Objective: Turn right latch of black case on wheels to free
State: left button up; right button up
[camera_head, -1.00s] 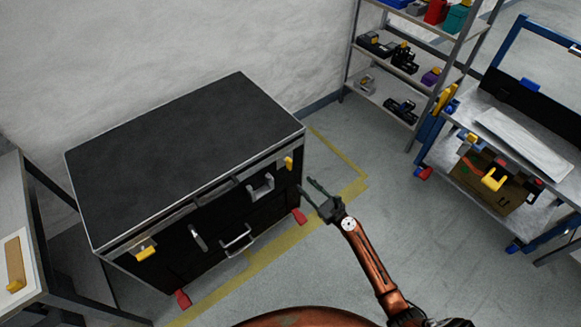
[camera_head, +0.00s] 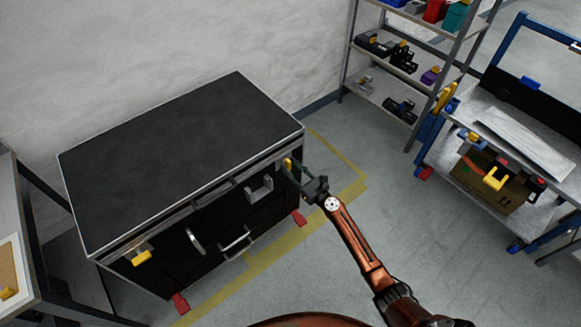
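The black case on wheels (camera_head: 180,160) stands against the wall, lid shut, its front facing me. Its right latch, a yellow tab (camera_head: 287,164), is at the right end of the front, just under the lid edge. My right gripper (camera_head: 291,167) reaches the latch from the right, its fingertips at or beside the yellow tab. The fingers look apart, but whether they touch the latch I cannot tell. Another yellow latch (camera_head: 142,258) is at the left end of the front. My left gripper is not in view.
The front carries a grey bracket (camera_head: 261,190) and metal handles (camera_head: 236,243). A table (camera_head: 27,262) stands close at the left. A shelf rack (camera_head: 385,85) and a blue trolley (camera_head: 520,150) stand at the right. The floor between is clear.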

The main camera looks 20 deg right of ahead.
grip_shut()
